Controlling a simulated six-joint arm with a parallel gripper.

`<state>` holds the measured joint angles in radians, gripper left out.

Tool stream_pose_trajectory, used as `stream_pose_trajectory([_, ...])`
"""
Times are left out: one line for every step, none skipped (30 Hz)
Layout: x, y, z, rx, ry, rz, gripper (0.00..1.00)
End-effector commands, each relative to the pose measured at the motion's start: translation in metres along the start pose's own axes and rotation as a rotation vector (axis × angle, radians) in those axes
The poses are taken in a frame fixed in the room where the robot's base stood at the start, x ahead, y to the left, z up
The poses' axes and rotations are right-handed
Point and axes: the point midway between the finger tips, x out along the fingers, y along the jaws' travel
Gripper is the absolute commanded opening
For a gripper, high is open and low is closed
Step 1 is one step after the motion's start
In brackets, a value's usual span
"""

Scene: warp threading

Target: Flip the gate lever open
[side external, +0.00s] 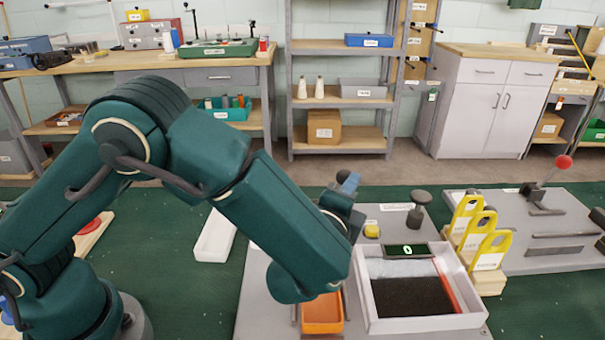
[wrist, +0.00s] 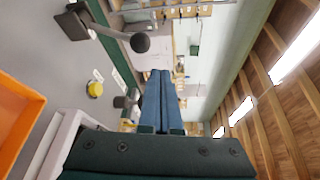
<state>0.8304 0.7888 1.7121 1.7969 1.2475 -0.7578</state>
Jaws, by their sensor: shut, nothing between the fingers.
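A lever with a dark ball knob (wrist: 140,42) stands on the grey board in the wrist view, which is turned on its side. Its arm rises nearly upright from a dark base (wrist: 76,24). In the side view my gripper (side external: 348,183) is partly hidden behind the wrist, above the board.
An orange tray (side external: 322,314) and a white-walled box (side external: 420,322) with dark filling lie below my wrist. A yellow button (side external: 372,231) and a dark knob (side external: 420,197) stand behind. Yellow-handled tools (side external: 490,240) and a red-ball lever (side external: 563,162) are at right.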

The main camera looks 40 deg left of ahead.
Motion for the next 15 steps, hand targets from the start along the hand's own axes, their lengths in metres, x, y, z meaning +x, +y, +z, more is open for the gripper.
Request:
stream_pose_trajectory([-0.005,0.011,-0.012,0.036,0.032,0.001,0.0])
stream_pose_trajectory([-0.008,0.016,-0.017,0.051,0.043,0.003,0.0])
stream_pose_trajectory([-0.012,0.023,-0.022,0.07,0.056,0.007,0.0])
stream_pose_trajectory([-0.014,0.027,-0.025,0.082,0.065,0.009,0.0])
stream_pose_trajectory([-0.016,0.03,-0.027,0.093,0.072,0.011,0.0])
stream_pose_trajectory([-0.019,0.034,-0.03,0.104,0.081,0.013,0.0])
stream_pose_trajectory([-0.021,0.036,-0.032,0.111,0.086,0.014,0.0])
stream_pose_trajectory([-0.022,0.037,-0.033,0.115,0.091,0.014,0.0])
stream_pose_trajectory([-0.023,0.037,-0.034,0.116,0.095,0.013,0.0])
stream_pose_trajectory([-0.024,0.037,-0.034,0.115,0.096,0.013,0.0])
stream_pose_trajectory([-0.024,0.037,-0.035,0.114,0.097,0.013,0.0])
stream_pose_trajectory([-0.024,0.036,-0.035,0.114,0.096,0.013,0.0])
stream_pose_trajectory([-0.024,0.036,-0.034,0.114,0.096,0.013,0.0])
stream_pose_trajectory([-0.024,0.036,-0.034,0.114,0.096,0.013,0.0])
stream_pose_trajectory([-0.024,0.036,-0.034,0.114,0.095,0.013,0.0])
